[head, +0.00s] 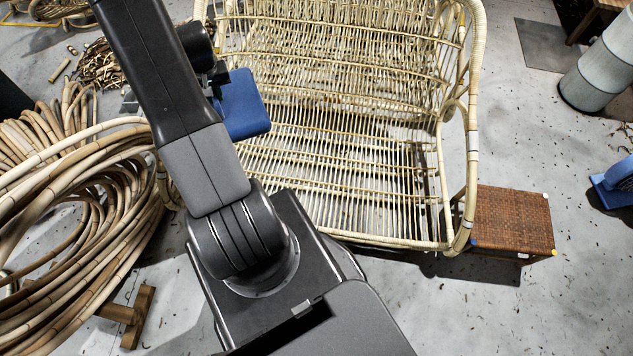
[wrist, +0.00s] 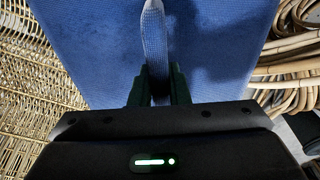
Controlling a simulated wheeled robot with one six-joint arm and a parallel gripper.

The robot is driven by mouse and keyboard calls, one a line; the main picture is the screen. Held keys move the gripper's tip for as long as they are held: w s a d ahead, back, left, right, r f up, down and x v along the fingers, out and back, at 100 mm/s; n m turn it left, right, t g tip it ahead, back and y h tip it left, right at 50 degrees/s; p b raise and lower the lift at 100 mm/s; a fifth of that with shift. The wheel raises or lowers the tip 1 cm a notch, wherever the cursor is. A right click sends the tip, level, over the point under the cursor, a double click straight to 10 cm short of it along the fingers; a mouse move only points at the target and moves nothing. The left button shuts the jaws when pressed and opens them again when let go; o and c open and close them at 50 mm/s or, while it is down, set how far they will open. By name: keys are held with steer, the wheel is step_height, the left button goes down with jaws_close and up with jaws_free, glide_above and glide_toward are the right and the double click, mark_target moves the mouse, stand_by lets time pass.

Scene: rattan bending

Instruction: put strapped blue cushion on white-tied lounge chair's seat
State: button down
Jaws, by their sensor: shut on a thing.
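The blue cushion (head: 243,106) hangs in my gripper over the left side of the rattan lounge chair, partly hidden by my arm in the head view. In the wrist view the cushion (wrist: 100,40) fills most of the upper picture, and its pale strap (wrist: 154,45) runs down between the fingers. My gripper (wrist: 158,88) is shut on the strap. The lounge chair (head: 340,175) has a bare slatted seat in the middle of the head view. A white tie (head: 473,141) shows on its right arm frame. Its slats also show at left in the wrist view (wrist: 30,80).
Large rattan coils (head: 70,190) lie left of the chair. A woven stool (head: 512,220) stands close to the chair's right front corner. A pale cylinder (head: 600,65) and a blue machine (head: 615,183) are at far right. Grey floor is free at lower right.

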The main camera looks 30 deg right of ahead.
steer(key=shift+m, duration=0.7)
steer(key=d+f+b, duration=0.1)
steer(key=d+f, duration=0.1)
steer(key=f, duration=0.1)
steer(key=d+f, duration=0.2)
steer(key=f, duration=0.1)
steer(key=d+f+b, duration=0.1)
steer(key=d+f, duration=0.1)
steer(key=f, duration=0.2)
steer(key=shift+s+d+b, duration=0.2)
steer(key=shift+s+b, duration=0.1)
steer(key=shift+s, duration=0.05)
steer(key=s+d+f+m+b, duration=0.2)
steer(key=s+d+f+b, duration=0.3)
steer(key=f, duration=0.6)
steer(key=s+d+f+m+b, duration=0.1)
steer(key=s+d+f+b, duration=0.1)
steer(key=s+d+f, duration=0.6)
steer(key=s+d+f+m+b, duration=0.2)
steer(key=s+d+f+b, duration=0.15)
steer(key=f, duration=0.95)
steer(key=shift+h, duration=0.4)
steer(key=f+b, duration=0.2)
steer(key=f, duration=0.1)
steer(key=f+b, duration=0.5)
steer(key=f, duration=0.1)
steer(key=shift+s+a+b, duration=0.2)
steer(key=shift+a+b, duration=0.05)
steer(key=shift+b, duration=0.15)
